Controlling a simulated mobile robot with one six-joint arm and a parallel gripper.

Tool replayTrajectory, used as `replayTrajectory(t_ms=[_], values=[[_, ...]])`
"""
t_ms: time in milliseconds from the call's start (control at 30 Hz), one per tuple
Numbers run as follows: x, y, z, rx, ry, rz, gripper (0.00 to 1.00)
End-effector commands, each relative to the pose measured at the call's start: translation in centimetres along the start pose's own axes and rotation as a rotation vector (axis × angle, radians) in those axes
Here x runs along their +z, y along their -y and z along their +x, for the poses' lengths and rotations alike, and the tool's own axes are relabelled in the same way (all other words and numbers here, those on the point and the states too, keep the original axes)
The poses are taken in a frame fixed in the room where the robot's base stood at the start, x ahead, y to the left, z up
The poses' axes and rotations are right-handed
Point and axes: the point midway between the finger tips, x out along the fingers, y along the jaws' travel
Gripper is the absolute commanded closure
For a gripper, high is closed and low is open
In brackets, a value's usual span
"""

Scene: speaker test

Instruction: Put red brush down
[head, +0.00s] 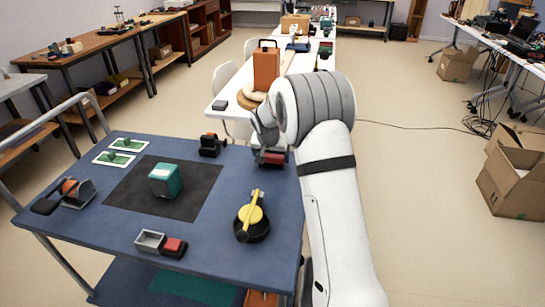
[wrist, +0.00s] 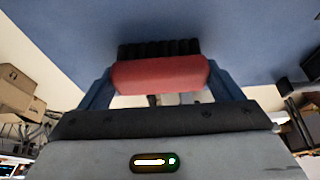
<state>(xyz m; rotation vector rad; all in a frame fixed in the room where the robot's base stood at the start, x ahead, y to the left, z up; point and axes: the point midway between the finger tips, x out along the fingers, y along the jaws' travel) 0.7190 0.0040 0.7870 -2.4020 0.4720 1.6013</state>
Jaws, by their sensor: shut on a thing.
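The red brush (wrist: 160,75) has a red body and black bristles. In the wrist view it lies crosswise between the two blue fingers of my gripper (wrist: 158,82), which is shut on it. In the head view the brush (head: 272,158) shows small and dark red below my wrist, at the back right corner of the blue table (head: 215,255). My gripper (head: 271,152) is partly hidden there by my arm. I cannot tell whether the brush touches the table top.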

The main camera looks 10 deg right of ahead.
Motion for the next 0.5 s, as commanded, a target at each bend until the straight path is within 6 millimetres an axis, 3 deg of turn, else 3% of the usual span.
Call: replayTrajectory(t_ms=[200,233,367,500], values=[[0.13,-0.04,0.36,0.000,0.000,0.000,0.32],[0.06,-0.04,0.20,0.000,0.000,0.001,0.12],[0.05,-0.06,0.17,0.001,0.000,0.001,0.01],[0.04,-0.08,0.17,0.001,0.000,0.001,0.00]])
